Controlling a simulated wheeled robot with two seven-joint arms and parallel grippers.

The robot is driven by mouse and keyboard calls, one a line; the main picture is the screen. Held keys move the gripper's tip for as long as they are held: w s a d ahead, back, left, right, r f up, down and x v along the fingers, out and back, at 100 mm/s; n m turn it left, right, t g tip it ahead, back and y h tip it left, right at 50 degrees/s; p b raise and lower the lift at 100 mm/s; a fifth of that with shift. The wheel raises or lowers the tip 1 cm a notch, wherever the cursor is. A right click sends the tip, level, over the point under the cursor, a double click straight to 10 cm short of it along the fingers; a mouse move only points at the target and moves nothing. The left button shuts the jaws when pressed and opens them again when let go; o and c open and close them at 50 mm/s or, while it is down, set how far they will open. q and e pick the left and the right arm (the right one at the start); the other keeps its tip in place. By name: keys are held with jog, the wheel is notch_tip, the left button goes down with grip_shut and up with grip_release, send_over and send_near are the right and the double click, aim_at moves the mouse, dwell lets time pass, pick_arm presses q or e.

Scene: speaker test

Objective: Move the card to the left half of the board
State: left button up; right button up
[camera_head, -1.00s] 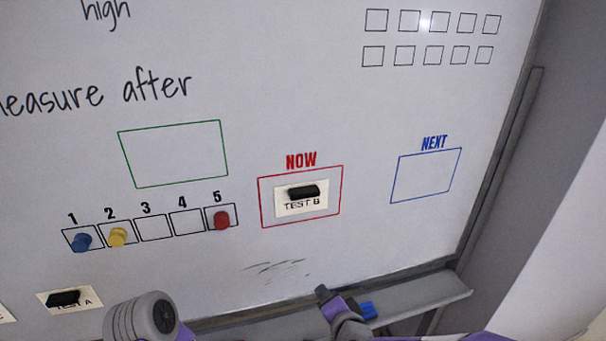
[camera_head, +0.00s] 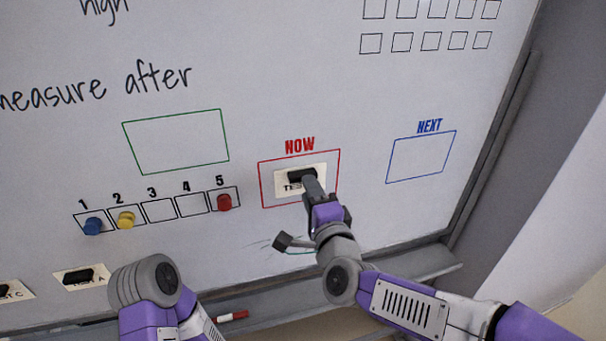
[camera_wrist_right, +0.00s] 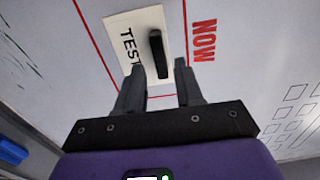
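The card (camera_head: 283,182) is white with a black bar handle (camera_head: 301,174) and lies flat on the whiteboard (camera_head: 330,100) inside the red NOW frame. My right gripper (camera_head: 308,184) is at the card and covers part of its text, which reads "TES…". In the right wrist view the card (camera_wrist_right: 127,28) shows "TEST", and my right gripper (camera_wrist_right: 160,72) is open, with one finger on each side of the handle's near end. I cannot tell whether the fingers touch the card. My left arm shows at the lower left of the head view, but its gripper is out of view.
Left of the NOW frame are an empty green frame (camera_head: 177,142) and numbered boxes with blue, yellow and red magnets. Cards TEST A (camera_head: 101,272) and C (camera_head: 22,291) are at lower left. An empty NEXT frame (camera_head: 421,157) is right. A marker (camera_head: 232,316) lies on the tray.

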aim_at(287, 181)
jog(key=shift+b+x, duration=0.7)
jog(key=shift+x, duration=1.1)
jog(key=shift+c, duration=0.4)
grip_shut()
